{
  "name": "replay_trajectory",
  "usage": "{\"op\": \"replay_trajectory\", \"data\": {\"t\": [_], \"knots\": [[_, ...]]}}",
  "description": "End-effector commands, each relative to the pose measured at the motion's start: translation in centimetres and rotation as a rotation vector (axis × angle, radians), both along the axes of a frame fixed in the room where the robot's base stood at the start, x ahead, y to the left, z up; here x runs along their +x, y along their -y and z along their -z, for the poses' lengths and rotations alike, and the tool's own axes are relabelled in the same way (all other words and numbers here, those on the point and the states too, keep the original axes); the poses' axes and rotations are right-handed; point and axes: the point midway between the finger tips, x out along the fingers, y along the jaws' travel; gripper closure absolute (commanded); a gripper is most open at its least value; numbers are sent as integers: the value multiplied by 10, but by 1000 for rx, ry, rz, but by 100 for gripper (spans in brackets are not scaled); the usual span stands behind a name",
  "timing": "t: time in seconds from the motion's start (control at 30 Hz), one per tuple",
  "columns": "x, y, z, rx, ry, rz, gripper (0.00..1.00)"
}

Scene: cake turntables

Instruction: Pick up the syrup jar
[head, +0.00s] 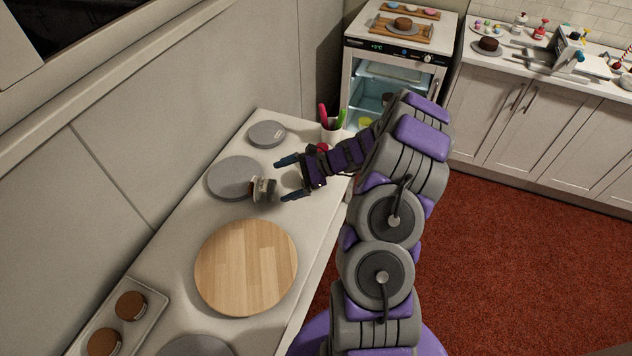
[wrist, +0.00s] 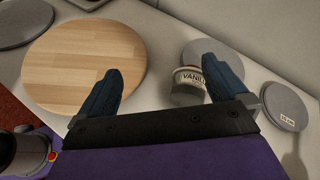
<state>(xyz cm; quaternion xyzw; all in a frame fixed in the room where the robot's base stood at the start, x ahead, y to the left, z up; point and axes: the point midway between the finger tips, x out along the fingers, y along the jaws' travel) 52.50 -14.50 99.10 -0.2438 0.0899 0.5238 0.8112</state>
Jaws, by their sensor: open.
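A small jar (head: 263,189) with a white label stands on the counter, at the lower right edge of a grey disc. In the wrist view the jar (wrist: 187,82) shows letters like "VANIL" and a dark lower part. My gripper (head: 281,179) is open and empty, just right of the jar in the head view, its fingers pointing left. I see no clear contact.
A round wooden board (head: 246,267) lies in front of the jar. Grey discs (head: 235,177) and (head: 267,134) lie on the white counter. A white cup (head: 334,130) with coloured utensils stands behind my gripper. A tray with brown cakes (head: 130,306) is at lower left. A wall borders the left.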

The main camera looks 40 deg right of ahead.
Motion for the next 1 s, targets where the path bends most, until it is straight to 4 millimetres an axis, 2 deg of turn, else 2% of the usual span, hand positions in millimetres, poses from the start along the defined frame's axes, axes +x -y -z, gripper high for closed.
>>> {"op": "replay_trajectory", "data": {"t": [0.03, 0.1, 0.2, 0.4, 0.77, 1.0], "knots": [[0, 18, 16, 25, -25, 65, 0], [1, 41, 36, 54, -54, 147, 0], [-1, 66, 57, 80, -81, 241, 0], [-6, 91, 79, 104, -108, 330, 0], [-6, 97, 82, 114, -112, 338, 0], [6, 82, 89, 111, -111, 334, 0]]}}
